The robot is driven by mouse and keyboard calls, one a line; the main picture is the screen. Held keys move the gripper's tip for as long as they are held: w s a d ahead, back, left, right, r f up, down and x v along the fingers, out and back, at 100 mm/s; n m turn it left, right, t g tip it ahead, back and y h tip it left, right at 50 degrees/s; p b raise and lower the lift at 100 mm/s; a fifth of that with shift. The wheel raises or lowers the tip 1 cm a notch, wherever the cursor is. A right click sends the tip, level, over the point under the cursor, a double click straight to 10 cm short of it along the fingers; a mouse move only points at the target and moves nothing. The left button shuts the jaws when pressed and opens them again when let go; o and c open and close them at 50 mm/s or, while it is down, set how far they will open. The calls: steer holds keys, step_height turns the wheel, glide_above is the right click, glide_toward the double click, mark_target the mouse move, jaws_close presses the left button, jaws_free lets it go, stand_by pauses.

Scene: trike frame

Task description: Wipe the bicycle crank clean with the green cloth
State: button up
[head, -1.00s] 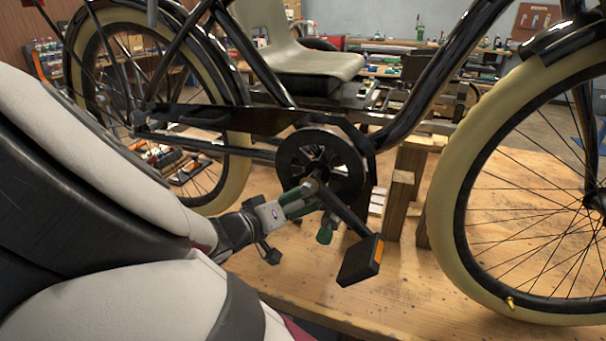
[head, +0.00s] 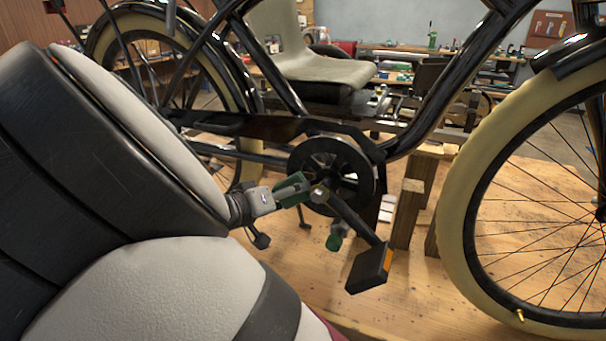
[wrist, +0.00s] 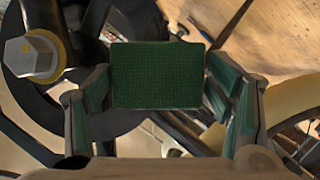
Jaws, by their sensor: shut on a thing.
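The black bicycle crank (head: 352,218) slants down from the chainring hub to a pedal (head: 370,268) in the head view. Its hex bolt (wrist: 30,55) shows at the left of the wrist view, beside the dark chainring. The green cloth (wrist: 155,75) is a flat, textured square at the middle of the wrist view, between my fingers. It shows small and green in the head view (head: 292,186), just left of the crank's upper end. My gripper (head: 285,194) is shut on the cloth. I cannot tell whether the cloth touches the crank.
The chainring (head: 330,175) is right behind the cloth. The bicycle stands over a wooden bench (head: 420,310) with wooden blocks (head: 408,212) under its frame. The front wheel (head: 460,220) is at the right. A small green-ended object (head: 334,242) sits below the crank.

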mark_target(318, 212)
steer(key=shift+s+d+f+b, duration=0.3)
steer(key=shift+d+f, duration=0.4)
steer(key=shift+d, duration=0.15)
steer(key=shift+s+d+f+b, duration=0.35)
steer(key=shift+d+f, duration=0.35)
steer(key=shift+d, duration=0.15)
steer(key=shift+s+d+f+b, duration=0.3)
steer(key=shift+d+f, duration=0.4)
steer(key=shift+d, duration=0.15)
steer(key=shift+s+a+p, duration=0.3)
steer(key=shift+s+a, duration=0.05)
steer(key=shift+s, duration=0.55)
steer(key=shift+s+a+p, duration=0.3)
steer(key=shift+s+a, duration=0.1)
steer(key=shift+s, duration=0.55)
steer(key=shift+s+a+p, duration=0.3)
steer(key=shift+s+a, duration=0.05)
steer(key=shift+s, duration=0.55)
steer(key=s, duration=0.1)
steer(key=s+a, duration=0.1)
steer(key=s, duration=0.1)
steer(key=shift+p, duration=0.4)
steer(key=shift+w, duration=0.2)
